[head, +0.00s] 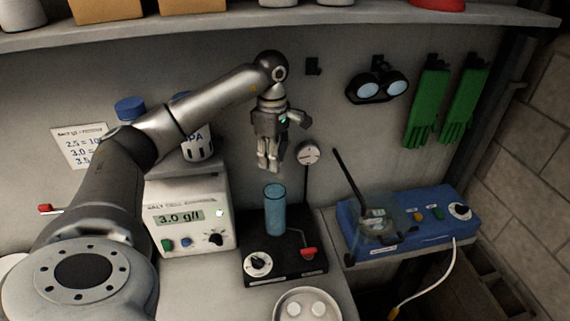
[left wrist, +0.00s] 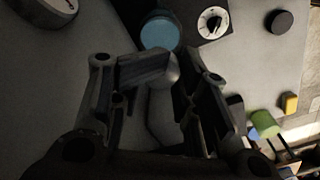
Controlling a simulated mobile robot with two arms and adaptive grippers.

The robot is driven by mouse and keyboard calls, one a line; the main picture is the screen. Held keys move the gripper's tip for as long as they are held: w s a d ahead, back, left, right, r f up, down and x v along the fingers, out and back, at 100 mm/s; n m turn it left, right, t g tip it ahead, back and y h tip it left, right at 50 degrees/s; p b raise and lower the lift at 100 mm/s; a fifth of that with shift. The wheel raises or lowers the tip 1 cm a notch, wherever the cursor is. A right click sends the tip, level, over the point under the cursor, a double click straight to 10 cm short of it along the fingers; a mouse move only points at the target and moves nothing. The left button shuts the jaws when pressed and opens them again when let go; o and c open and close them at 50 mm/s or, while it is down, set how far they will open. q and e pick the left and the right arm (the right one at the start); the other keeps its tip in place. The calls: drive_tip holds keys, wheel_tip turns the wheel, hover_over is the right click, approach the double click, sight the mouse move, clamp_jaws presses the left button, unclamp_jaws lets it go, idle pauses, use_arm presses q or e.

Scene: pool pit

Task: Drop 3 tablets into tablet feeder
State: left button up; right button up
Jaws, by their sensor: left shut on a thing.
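The tablet feeder (head: 285,262) appears to be the black unit with a clear blue tube (head: 275,212), a dial, a red lever and a gauge. In the left wrist view the blue tube (left wrist: 160,33) is at the top, just beyond the fingers. My left gripper (head: 268,166) hangs pointing down above the tube, apart from its rim. It is shut on a pale thing (left wrist: 163,100), likely a tablet, mostly hidden by the fingers. Two white tablets (head: 319,309) (head: 294,310) lie in a round dish (head: 281,302) at the bottom. My right gripper is not in view.
A white box reading 3.0 g/l (head: 190,235) stands left of the feeder. A blue device (head: 430,222) with a clear vessel stands to the right. Goggles (head: 378,84) and green gloves (head: 430,105) hang on the wall. A shelf (head: 300,22) runs above.

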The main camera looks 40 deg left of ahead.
use_arm(q)
drive_tip(key=shift+f+b, duration=0.6)
drive_tip(key=shift+f, duration=0.15)
wheel_tip(320, 180, down, 4)
drive_tip(key=b, duration=0.3)
drive_tip(key=shift+f, duration=0.2)
drive_tip(key=o, duration=1.1)
